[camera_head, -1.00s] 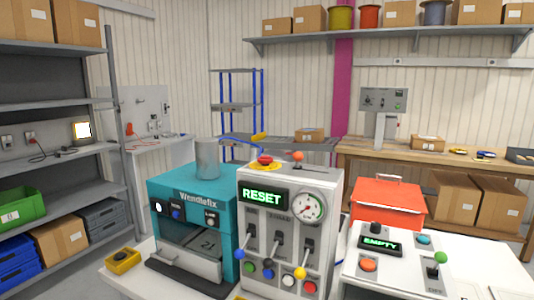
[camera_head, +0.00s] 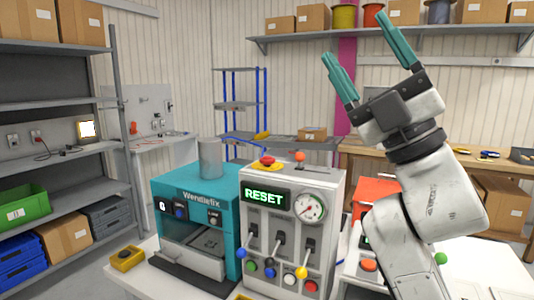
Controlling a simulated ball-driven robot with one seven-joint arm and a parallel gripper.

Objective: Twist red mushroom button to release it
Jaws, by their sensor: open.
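The red mushroom button (camera_head: 267,160) sits on a yellow base (camera_head: 266,167) on top of the grey-white control box (camera_head: 318,180). The box's green display reads RESET (camera_head: 264,196). My gripper (camera_head: 354,33) is raised in the upper right, with its two teal fingers spread wide and pointing up and left. Nothing is between the fingers. It is apart from the button, higher in the picture and to its right. My arm hides most of the panel with a green-lit display and part of the red case (camera_head: 372,190).
An orange-red ball knob (camera_head: 300,156) stands on the box top just right of the button. A teal machine (camera_head: 195,225) with a grey cylinder (camera_head: 209,158) on it adjoins the box at left. Levers with coloured knobs stick out of the box front. A shelf (camera_head: 285,38) runs along the back wall.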

